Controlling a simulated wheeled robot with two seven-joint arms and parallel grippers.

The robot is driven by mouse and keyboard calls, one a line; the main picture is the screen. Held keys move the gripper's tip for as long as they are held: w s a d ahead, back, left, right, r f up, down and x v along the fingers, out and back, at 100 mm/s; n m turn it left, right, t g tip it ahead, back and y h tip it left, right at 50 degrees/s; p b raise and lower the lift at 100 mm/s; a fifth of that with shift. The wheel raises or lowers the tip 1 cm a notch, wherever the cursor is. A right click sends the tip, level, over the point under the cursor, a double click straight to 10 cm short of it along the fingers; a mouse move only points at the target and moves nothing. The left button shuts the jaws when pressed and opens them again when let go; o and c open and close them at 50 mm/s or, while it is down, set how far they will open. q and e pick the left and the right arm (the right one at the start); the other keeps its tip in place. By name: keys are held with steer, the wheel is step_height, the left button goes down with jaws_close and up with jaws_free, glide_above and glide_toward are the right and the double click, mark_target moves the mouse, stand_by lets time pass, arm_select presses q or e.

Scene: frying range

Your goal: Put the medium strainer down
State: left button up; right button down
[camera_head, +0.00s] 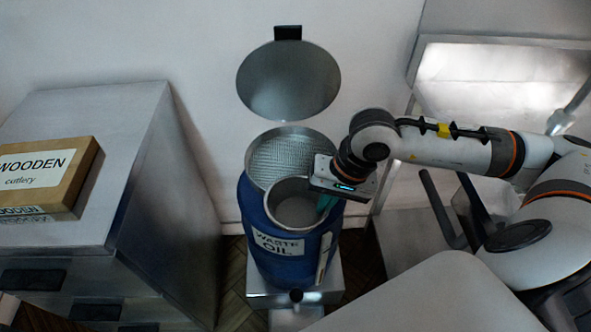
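A round metal vessel (297,210), which looks like the medium strainer, is at the front of the blue waste oil drum's (262,218) mouth, overlapping it in the camera_head view. My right gripper (327,203) is at the vessel's right rim, with a teal part beside the rim. The gripper body hides most of the fingers, so their grip on the rim cannot be made out. Whether the vessel rests on the drum or hangs above it is unclear.
The drum's round lid (288,82) stands open against the wall. The drum's mouth has a mesh-like lining (290,152). A metal cabinet (125,105) with a wooden cutlery box (85,180) stands at left. A metal unit (500,65) stands at right.

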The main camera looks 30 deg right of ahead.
steer(key=w, duration=0.1)
steer(key=w+d+p, duration=0.1)
steer(key=w, duration=0.1)
steer(key=w+d, duration=0.1)
steer(key=w, duration=0.1)
steer(key=shift+w+d+r+p, duration=0.1)
steer(key=shift+d+r+p, duration=0.15)
steer(key=shift+r+p, duration=0.05)
steer(key=w+d+f+p, duration=0.1)
steer(key=w+d, duration=0.1)
steer(key=w, duration=0.2)
steer(key=w+d+f+p, duration=0.1)
steer(key=w+d, duration=0.1)
steer(key=w, duration=0.2)
steer(key=w+d+f+p, duration=0.1)
steer(key=w+d, duration=0.1)
steer(key=w, duration=0.2)
steer(key=shift+w, duration=0.1)
step_height(320, 180, down, 4)
steer(key=shift+r+p, duration=0.1)
steer(key=shift+p, duration=0.2)
steer(key=shift+w+f, duration=0.1)
steer(key=shift+f, duration=0.25)
arm_select(q)
steer(key=r, duration=0.5)
steer(key=shift+w+d+r, duration=0.1)
steer(key=shift+w+r, duration=0.25)
steer(key=shift+w, duration=0.05)
steer(key=shift+f, duration=0.15)
